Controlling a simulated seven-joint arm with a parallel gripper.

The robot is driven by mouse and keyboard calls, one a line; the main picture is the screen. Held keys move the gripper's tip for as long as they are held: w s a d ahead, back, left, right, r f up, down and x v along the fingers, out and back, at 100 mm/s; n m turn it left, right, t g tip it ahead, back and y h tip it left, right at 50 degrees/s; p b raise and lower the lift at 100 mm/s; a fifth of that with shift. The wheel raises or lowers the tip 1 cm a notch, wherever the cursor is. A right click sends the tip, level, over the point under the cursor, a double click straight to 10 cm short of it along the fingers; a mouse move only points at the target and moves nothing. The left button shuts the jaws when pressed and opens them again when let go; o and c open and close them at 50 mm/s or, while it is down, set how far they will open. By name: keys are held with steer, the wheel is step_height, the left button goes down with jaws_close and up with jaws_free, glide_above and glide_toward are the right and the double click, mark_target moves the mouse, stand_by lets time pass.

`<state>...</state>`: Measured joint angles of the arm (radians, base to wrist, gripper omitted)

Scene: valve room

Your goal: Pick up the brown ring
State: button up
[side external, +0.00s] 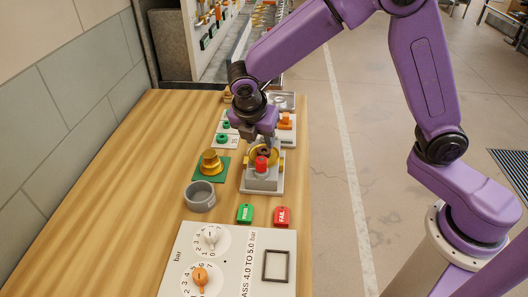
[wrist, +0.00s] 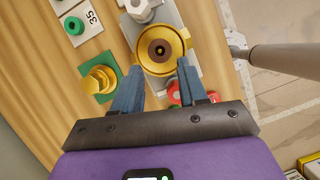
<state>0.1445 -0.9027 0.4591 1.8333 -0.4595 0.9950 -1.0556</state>
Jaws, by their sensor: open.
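A brown ring (wrist: 159,49) with a dark hole lies inside a round brass seat (wrist: 181,39) in the wrist view. The brass seat (side external: 250,156) stands on a grey fixture (side external: 262,184) in the side view, where my gripper partly hides it. My gripper (wrist: 161,68) is open, with its two blue fingers on either side of the near edge of the seat. In the side view my gripper (side external: 262,146) is just above the seat. Nothing is between the fingers; I cannot tell whether they touch the seat.
A red knob (side external: 262,164) sits at the fixture's front. Left are a stepped brass piece (side external: 211,162) on a green plate and a grey cup (side external: 200,196). Green (side external: 245,213) and red (side external: 282,216) tags and a dial panel (side external: 235,262) are nearer. The table's left side is clear.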

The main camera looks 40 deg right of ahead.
mark_target(264, 153)
steer(key=shift+x, duration=2.6)
steer(key=shift+s+a, duration=0.1)
steer(key=c, duration=0.6)
steer(key=shift+c, duration=0.2)
steer(key=shift+r, duration=0.5)
step_height(264, 153, up, 3)
steer(key=shift+s+f, duration=0.1)
steer(key=shift+f, duration=0.1)
steer(key=s+d+r, duration=0.2)
steer(key=s+r, duration=0.2)
steer(key=s, duration=0.2)
steer(key=s+d+r, duration=0.2)
steer(key=s+r, duration=0.3)
steer(key=s, duration=0.2)
steer(key=shift+d, duration=0.3)
